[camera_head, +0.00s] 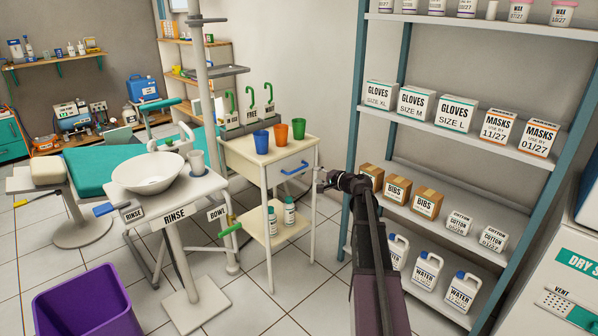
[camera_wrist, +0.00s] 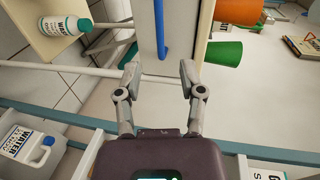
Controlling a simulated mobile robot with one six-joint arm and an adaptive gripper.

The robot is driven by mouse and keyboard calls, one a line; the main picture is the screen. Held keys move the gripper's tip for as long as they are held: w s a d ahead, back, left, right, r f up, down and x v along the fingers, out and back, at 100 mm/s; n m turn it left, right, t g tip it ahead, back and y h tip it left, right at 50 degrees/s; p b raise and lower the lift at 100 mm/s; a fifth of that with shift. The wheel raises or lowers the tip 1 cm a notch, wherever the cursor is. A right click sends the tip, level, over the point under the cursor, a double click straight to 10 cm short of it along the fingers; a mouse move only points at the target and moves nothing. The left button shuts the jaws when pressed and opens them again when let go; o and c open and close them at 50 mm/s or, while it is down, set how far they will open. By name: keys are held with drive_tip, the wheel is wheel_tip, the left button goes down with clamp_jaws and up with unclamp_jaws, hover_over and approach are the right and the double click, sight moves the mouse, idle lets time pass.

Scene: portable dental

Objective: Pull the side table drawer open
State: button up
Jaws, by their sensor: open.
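The cream side table (camera_head: 240,150) stands in the middle of the head view. Its drawer (camera_head: 290,178) has a pale front that looks flush with the table frame, with a blue bar handle (camera_head: 295,168) across it. My gripper (camera_head: 320,180) is just to the right of the drawer front. In the wrist view the blue handle (camera_wrist: 160,25) runs down from the top edge, between the lines of my fingers. My open, empty gripper (camera_wrist: 159,70) has its fingertips apart on either side of the handle's lower end. I cannot tell how deep the handle lies between them.
Blue, orange and green cups (camera_head: 280,133) stand on the tabletop. Bottles (camera_head: 289,212) stand on its lower shelf. A tall shelf rack (camera_head: 349,190) with boxes and water jugs is close on the right. A basin stand (camera_head: 173,187) and a purple bin (camera_head: 83,307) are on the left.

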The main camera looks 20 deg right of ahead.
sight(298, 170)
drive_tip(key=b+x, duration=0.2)
drive_tip(key=x, duration=0.9)
drive_tip(key=shift+w+a, duration=0.1)
drive_tip(key=shift+w, duration=0.3)
